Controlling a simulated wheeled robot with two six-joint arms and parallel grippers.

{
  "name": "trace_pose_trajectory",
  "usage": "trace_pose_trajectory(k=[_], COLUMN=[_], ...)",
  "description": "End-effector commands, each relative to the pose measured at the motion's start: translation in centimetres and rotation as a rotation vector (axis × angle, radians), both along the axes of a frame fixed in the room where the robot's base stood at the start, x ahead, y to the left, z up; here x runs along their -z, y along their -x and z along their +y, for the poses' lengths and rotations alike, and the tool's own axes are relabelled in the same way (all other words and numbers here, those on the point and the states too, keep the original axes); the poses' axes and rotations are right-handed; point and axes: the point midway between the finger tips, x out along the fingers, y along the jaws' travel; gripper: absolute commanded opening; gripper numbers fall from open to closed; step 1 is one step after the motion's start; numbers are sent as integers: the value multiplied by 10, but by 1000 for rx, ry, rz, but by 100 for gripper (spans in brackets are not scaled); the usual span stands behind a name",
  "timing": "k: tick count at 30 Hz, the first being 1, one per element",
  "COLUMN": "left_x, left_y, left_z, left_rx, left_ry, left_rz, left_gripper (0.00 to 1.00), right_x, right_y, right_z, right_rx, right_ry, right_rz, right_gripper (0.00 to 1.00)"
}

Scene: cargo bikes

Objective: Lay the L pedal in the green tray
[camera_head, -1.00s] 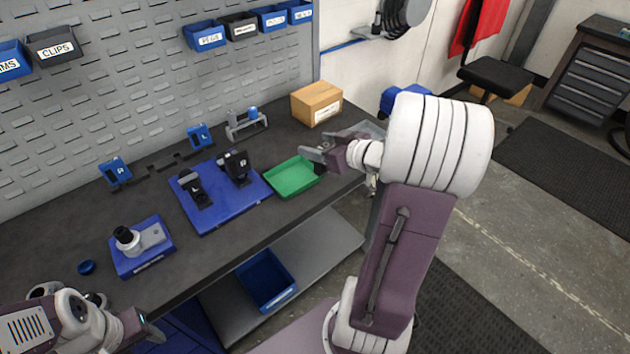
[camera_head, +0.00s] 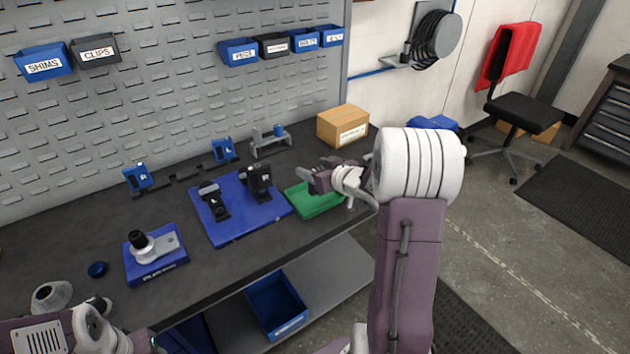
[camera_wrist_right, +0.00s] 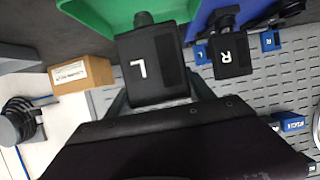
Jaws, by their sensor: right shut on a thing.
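The L pedal (camera_wrist_right: 152,68), a black block with a white L, is between the fingers of my right gripper (camera_wrist_right: 160,95) in the right wrist view. Its short stub points toward the green tray (camera_wrist_right: 95,12). In the head view my right gripper (camera_head: 309,178) is over the green tray (camera_head: 312,204), which it partly covers; the pedal is hard to make out there. I cannot tell whether the pedal touches the tray.
A blue board (camera_head: 238,225) left of the tray bears two black parts; a black block marked R (camera_wrist_right: 231,52) shows in the wrist view. A cardboard box (camera_head: 342,125) stands behind the tray. A blue fixture (camera_head: 155,262) sits farther left. Bare bench lies along the front.

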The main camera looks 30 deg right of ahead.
Motion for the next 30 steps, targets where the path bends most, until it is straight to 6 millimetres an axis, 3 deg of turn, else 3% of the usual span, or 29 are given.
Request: trace_pose_trajectory(k=[3,6,18,19,20,21,30], left_x=[13,15,18,17,16,16,15], left_y=[0,0,0,0,0,0,0], left_z=[0,0,0,0,0,0,0], left_rx=[0,0,0,0,0,0,0], left_ry=[0,0,0,0,0,0,0], left_rz=[0,0,0,0,0,0,0], left_gripper=[51,51,51,51,51,51,51], right_x=[28,37,42,40,40,40,38], right_y=[1,1,1,1,1,1,1], right_z=[0,0,0,0,0,0,0], right_rx=[1,0,1,1,1,1,0], right_ry=[-5,-3,-2,-2,-2,-2,-1], right_rz=[4,2,0,1,1,1,1], right_gripper=[14,14,14,70,78,83,83])
